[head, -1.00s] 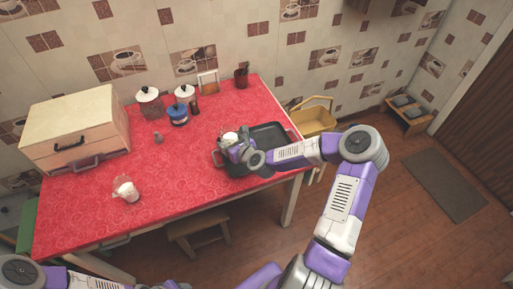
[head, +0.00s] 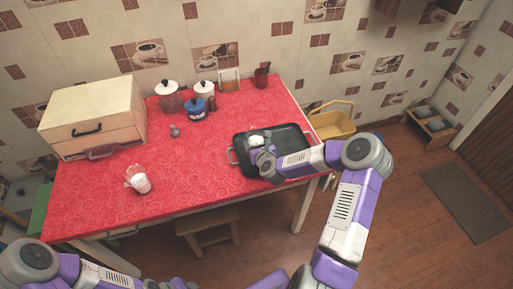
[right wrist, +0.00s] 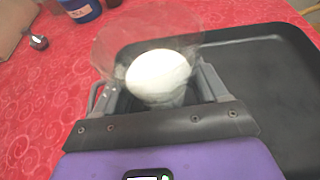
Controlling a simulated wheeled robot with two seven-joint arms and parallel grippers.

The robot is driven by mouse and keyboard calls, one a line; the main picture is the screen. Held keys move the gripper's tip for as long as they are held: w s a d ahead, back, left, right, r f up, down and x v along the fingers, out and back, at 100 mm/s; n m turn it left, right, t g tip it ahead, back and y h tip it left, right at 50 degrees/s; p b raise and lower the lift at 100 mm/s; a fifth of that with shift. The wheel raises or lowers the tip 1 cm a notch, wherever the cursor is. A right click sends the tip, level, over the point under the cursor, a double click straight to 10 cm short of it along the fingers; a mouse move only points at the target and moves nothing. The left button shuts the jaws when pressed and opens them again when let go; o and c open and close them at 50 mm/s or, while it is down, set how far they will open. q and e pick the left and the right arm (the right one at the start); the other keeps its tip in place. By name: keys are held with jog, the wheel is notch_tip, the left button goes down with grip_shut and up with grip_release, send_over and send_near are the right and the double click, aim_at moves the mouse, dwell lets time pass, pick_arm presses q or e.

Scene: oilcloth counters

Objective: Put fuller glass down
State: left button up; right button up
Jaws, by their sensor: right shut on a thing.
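My right gripper (right wrist: 158,92) is shut on a clear glass (right wrist: 161,74) with white content, which also shows in the head view (head: 256,140). The glass looks upright, over the left part of the dark tray (head: 290,133). I cannot tell whether its base touches the tray, as the gripper hides it. A second clear glass with white content (head: 140,183) stands on the red cloth at the left front. Its fill level is hard to compare from here. My left gripper is out of view; only part of its arm shows at the bottom left.
A wooden drawer box (head: 95,118) stands at the back left of the red counter (head: 200,155). Jars (head: 168,98), a blue pot (head: 196,110) and a small grey object (head: 174,131) stand behind. The counter's middle is clear.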

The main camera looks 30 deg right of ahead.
jog(key=shift+f, duration=0.6)
jog(key=shift+f, duration=0.1)
jog(key=o, duration=1.4)
jog(key=shift+f, duration=0.1)
jog(key=shift+r, duration=0.2)
jog(key=shift+s+a+r, duration=0.1)
jog(key=shift+s, duration=0.15)
jog(key=p+v, duration=0.2)
jog(key=v, duration=0.9)
jog(key=shift+s+r, duration=0.1)
jog(key=shift+s, duration=0.1)
